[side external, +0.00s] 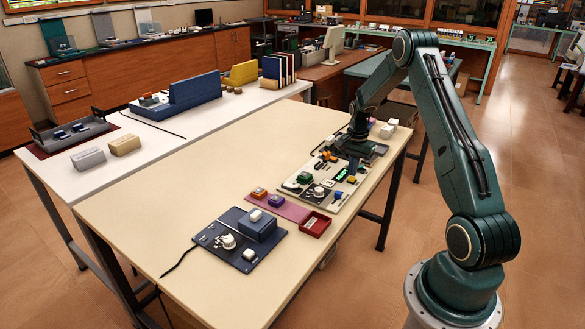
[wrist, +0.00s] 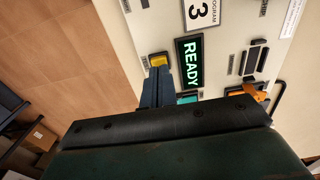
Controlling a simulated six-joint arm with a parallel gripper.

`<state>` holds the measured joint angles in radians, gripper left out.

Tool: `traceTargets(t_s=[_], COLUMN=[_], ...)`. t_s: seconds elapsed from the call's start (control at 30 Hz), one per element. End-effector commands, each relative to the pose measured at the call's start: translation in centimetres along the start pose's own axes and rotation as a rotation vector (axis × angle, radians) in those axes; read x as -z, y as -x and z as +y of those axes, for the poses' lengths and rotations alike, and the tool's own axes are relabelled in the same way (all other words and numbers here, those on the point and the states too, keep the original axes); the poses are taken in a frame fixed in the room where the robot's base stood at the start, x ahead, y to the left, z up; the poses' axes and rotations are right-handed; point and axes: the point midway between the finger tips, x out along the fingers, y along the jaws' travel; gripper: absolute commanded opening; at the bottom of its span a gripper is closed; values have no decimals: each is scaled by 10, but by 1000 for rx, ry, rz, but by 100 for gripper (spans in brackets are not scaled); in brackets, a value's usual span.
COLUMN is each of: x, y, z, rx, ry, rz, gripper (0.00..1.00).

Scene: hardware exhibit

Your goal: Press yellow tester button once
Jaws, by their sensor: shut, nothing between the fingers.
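The yellow button (wrist: 158,60) is a small raised block near the left edge of a pale tester panel (wrist: 228,20). My gripper (wrist: 160,72) is shut and empty, with its dark blue fingers directly at the button in the wrist view. The fingertips overlap the button's near edge in this view; I cannot tell whether they touch it. A green-lit READY display (wrist: 192,64) is just right of the fingers. In the side view my gripper (side external: 353,163) is low over the tester, and the display (side external: 341,174) shows beside it.
A teal button (wrist: 187,98) and an orange part (wrist: 247,92) are near the fingers, beside several dark keys. A sign (wrist: 201,12) reads PROGRAM 3. In the side view, a red tray (side external: 314,224) and a dark blue device board (side external: 240,238) stand nearer the camera. The table's left part is clear.

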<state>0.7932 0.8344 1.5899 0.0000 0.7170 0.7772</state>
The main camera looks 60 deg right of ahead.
Motion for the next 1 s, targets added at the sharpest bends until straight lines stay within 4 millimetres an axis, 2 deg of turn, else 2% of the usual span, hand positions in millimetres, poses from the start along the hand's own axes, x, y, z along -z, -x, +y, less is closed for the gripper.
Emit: traceTargets(t_s=[1.0], x=[0], y=[-11], z=[0], rx=[0], ry=[0], rz=[0], gripper=[0])
